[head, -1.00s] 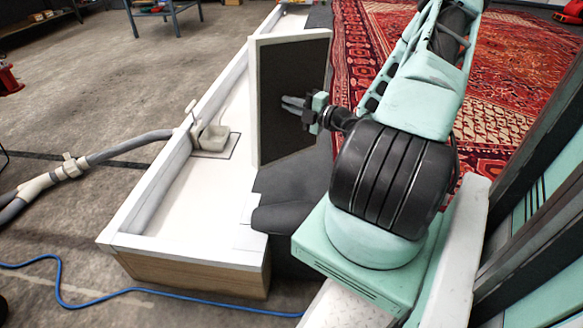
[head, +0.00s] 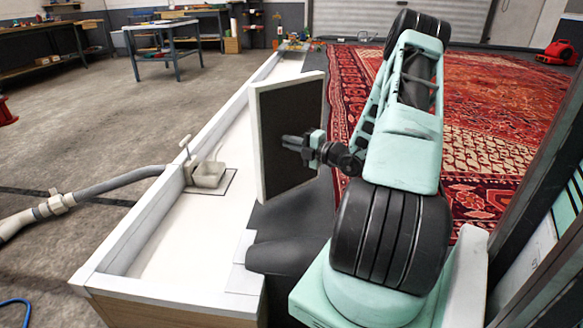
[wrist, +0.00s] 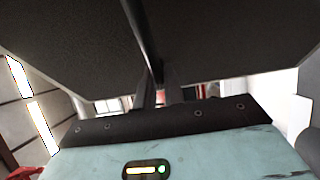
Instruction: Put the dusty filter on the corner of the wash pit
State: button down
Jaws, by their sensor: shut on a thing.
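The filter (head: 291,122) is an upright, slightly tilted flat panel with a dark grey face and a white frame, seen in the head view. My gripper (head: 296,144) is shut on it at its dark face. In the wrist view the filter's dark face (wrist: 230,40) fills the top, with a dark rib running down to my fingers (wrist: 158,92). The exact grip contact is hard to make out. The wash pit (head: 130,245) is a long white trough with raised walls. Its near left corner (head: 88,275) is bare. The filter is held above the pit's right side, hiding part of it.
A drain fitting (head: 205,172) with an upright handle sits in the pit, and a grey hose (head: 110,188) runs to it from the left. A red patterned rug (head: 480,120) lies right of the pit. A blue-legged table (head: 160,35) stands far back.

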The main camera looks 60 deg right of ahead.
aim_at(279, 151)
notch_tip(279, 151, down, 5)
jog(key=shift+r+b, duration=0.2)
jog(key=shift+b, duration=0.75)
jog(key=shift+r, duration=0.1)
jog(key=c, duration=1.9)
grip_release()
jog(key=shift+f, duration=0.2)
jog(key=o, duration=0.4)
jog(key=shift+r, duration=0.1)
